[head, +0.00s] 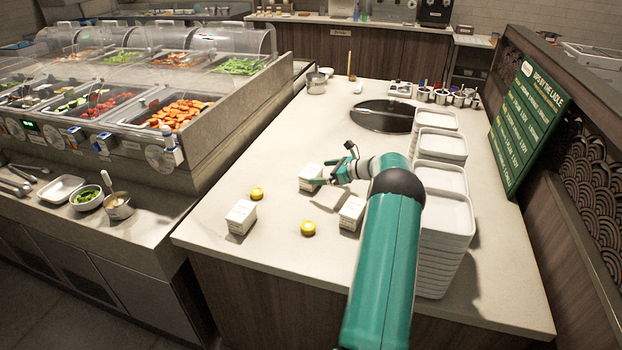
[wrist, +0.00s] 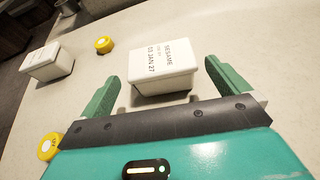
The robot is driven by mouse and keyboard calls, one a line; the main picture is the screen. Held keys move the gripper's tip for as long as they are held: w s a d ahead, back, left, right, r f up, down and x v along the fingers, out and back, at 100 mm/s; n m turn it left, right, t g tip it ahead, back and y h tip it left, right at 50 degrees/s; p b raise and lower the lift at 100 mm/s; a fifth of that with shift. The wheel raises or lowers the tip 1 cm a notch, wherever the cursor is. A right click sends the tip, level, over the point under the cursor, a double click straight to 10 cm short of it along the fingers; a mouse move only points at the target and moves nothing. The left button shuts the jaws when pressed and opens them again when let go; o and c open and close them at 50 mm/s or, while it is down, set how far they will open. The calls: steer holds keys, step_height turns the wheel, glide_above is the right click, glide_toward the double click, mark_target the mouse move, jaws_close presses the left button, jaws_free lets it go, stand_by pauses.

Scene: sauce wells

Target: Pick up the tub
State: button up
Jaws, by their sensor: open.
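A white tub (head: 311,176) stands upright on the pale counter, just left of my gripper (head: 325,174). In the wrist view this tub (wrist: 163,72) has dark print reading SESAME with a date below. My gripper is open, its two green fingers spread on either side of the tub's near end, with gaps between fingers and tub. Two similar white tubs stand nearby: one (head: 241,217) at the counter's left edge, also in the wrist view (wrist: 47,62), and one (head: 352,212) partly beside my arm.
Two yellow round items (head: 257,193) (head: 308,228) lie on the counter among the tubs. Tall stacks of white trays (head: 443,215) stand close to the right of my arm. The counter's left part is mostly clear.

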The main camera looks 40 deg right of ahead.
mark_target(314, 171)
steer(key=x, duration=0.5)
steer(key=shift+w, duration=0.25)
steer(key=shift+a, duration=0.1)
steer(key=c, duration=1)
steer(key=shift+r, duration=0.1)
